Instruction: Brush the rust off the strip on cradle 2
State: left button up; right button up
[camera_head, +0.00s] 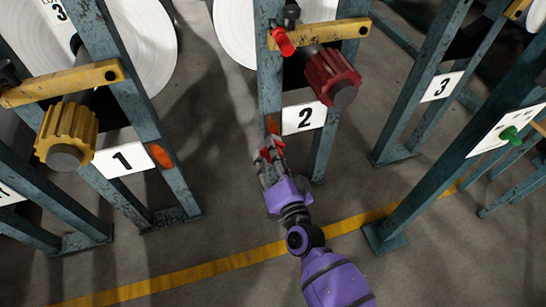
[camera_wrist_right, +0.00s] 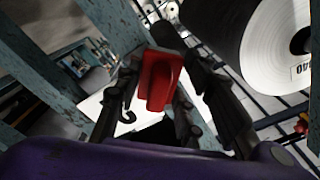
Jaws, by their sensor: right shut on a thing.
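Cradle 2 is a worn teal frame (camera_head: 270,75) with a white "2" plate (camera_head: 304,118). A small orange-brown rust strip (camera_head: 272,125) shows on its left post, beside the plate. My right gripper (camera_head: 269,154) is just below this strip. It is shut on a red-handled tool (camera_head: 267,146), probably the brush. In the right wrist view the red handle (camera_wrist_right: 162,80) sits between the dark fingers; its bristles cannot be made out. Whether the tool touches the strip cannot be told. My left gripper is not in view.
A dark red ribbed knob (camera_head: 325,72) and a red lever (camera_head: 283,41) stick out above. Cradle 1 (camera_head: 122,158), with an orange patch (camera_head: 160,156), stands left; cradle 3 (camera_head: 440,87) stands right.

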jog(key=shift+w, duration=0.2)
jog(key=shift+x, duration=0.75)
dwell(0.3)
